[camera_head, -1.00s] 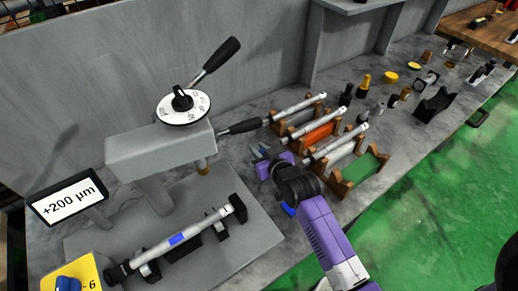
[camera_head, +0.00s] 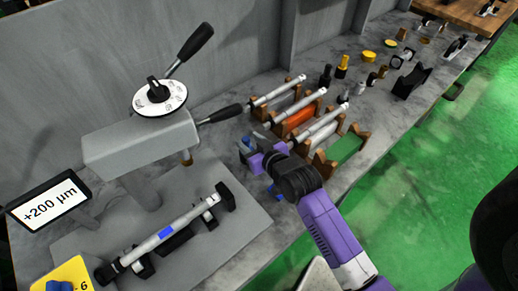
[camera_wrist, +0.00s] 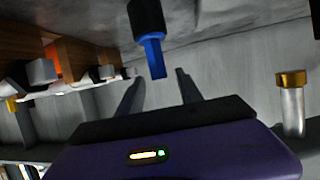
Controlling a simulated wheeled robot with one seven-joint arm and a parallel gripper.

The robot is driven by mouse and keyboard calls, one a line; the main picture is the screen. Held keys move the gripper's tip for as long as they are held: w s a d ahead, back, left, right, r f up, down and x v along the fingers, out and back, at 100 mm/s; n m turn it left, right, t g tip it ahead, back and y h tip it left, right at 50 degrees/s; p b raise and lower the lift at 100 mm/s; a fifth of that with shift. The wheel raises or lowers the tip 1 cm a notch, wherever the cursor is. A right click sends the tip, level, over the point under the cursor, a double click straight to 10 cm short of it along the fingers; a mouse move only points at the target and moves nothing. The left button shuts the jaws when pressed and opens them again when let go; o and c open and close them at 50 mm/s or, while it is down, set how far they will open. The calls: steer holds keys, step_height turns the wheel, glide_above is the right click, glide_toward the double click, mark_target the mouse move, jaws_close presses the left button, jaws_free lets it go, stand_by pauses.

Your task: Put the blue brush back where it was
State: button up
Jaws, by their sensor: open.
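My gripper (camera_head: 252,143) is open, beside the front of the rack row and right of the grinder's base plate. In the wrist view its two fingers (camera_wrist: 158,86) stand apart. A black-handled thing with a flat blue end, which looks like the blue brush (camera_wrist: 152,48), shows by the fingertips there. Its blue end points toward the gap. I cannot tell whether it touches either finger.
The grinder (camera_head: 145,145) with its black lever (camera_head: 220,114) is to the left, a shaft (camera_head: 165,233) mounted before it. Wooden racks (camera_head: 300,118) with metal cylinders stand just beyond my gripper. Several small parts sit at the back right. Grey bench shows between the racks and base plate.

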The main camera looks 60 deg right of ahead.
steer(key=s+a+r+n+t+y, duration=0.1)
steer(key=s+a+r, duration=0.4)
steer(key=s+a, duration=0.5)
steer(key=s+a+r+n+t+y, duration=0.1)
steer(key=s+a+r+n+y, duration=0.2)
steer(key=s+a, duration=0.8)
steer(key=s+r+y, duration=0.1)
steer(key=s+r, duration=0.1)
steer(key=s, duration=0.4)
steer(key=shift+r+n+y, duration=0.15)
steer(key=shift+n+y, duration=0.15)
steer(key=shift+n, duration=0.1)
steer(key=shift+b, duration=0.3)
steer(key=shift+f, duration=0.3)
